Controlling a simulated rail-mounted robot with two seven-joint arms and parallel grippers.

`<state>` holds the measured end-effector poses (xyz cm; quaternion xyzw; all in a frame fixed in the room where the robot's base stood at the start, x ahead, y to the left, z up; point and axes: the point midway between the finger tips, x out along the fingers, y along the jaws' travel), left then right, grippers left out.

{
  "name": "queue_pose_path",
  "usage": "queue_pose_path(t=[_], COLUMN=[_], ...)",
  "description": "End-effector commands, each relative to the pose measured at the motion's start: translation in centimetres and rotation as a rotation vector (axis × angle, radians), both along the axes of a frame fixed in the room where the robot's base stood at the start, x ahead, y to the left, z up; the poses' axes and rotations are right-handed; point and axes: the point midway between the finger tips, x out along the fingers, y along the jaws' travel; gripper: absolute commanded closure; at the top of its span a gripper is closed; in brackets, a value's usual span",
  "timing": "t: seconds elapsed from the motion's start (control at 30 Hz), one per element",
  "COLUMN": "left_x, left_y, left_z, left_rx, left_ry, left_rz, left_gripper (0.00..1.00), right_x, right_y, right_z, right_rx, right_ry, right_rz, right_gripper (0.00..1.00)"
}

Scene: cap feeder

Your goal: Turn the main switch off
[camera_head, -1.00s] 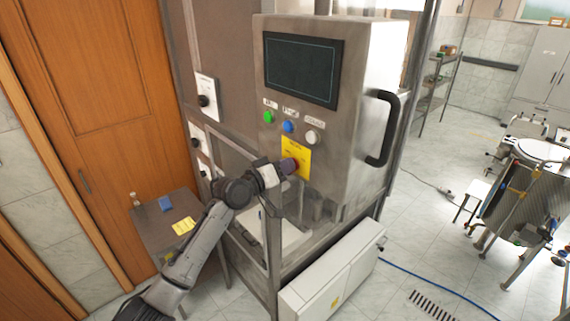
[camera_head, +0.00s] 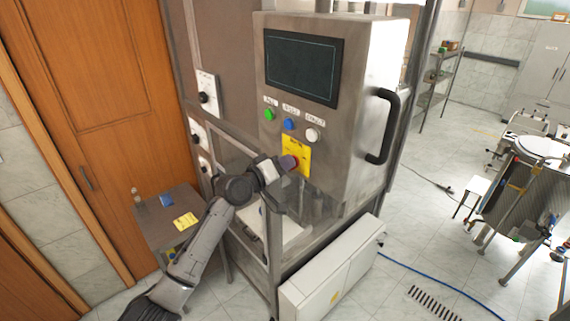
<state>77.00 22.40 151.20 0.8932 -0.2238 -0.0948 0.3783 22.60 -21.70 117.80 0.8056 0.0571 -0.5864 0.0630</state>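A control box (camera_head: 347,130) carries a dark screen, a row of green, blue and white buttons, and a yellow plate (camera_head: 298,147) below them. My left gripper (camera_head: 289,163) is at the lower left of this plate and covers part of it. The control at the plate's middle is mostly hidden behind it. I cannot tell whether the gripper touches it, or whether its fingers are open or shut. Black rotary knobs on white plates are on the machine's left side: an upper one (camera_head: 203,97) and lower ones (camera_head: 196,139). None is labelled legibly as the main switch. My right gripper is not in view.
A black handle (camera_head: 383,127) sticks out on the box's right side. A small side table (camera_head: 154,232) with a blue item and yellow notes stands left of the machine, near my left arm. A low white cabinet (camera_head: 328,277) stands below.

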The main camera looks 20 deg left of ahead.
Motion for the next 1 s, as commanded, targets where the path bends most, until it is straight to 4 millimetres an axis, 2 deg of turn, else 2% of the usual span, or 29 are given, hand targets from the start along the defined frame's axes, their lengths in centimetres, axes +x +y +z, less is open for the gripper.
queue_pose_path(t=[0.03,0.27,0.57,0.77,1.0], left_x=[0.0,0.0,-0.2,-2.1,-6.2], left_y=[0.0,0.0,0.2,1.2,3.4], left_z=[0.0,0.0,0.0,-0.3,-0.4], left_rx=[-0.003,-0.001,0.001,0.003,0.004], left_ry=[0.001,0.000,-0.001,-0.002,-0.002], left_rz=[0.000,0.000,0.001,0.001,0.001], left_gripper=[0.81,0.61,0.61,0.61,0.61], right_x=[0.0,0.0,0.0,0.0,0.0], right_y=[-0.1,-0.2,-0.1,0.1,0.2], right_z=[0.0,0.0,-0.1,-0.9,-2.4], right_rx=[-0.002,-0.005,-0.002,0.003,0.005], right_ry=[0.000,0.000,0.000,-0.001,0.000], right_rz=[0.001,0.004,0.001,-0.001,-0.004], right_gripper=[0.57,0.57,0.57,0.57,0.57])
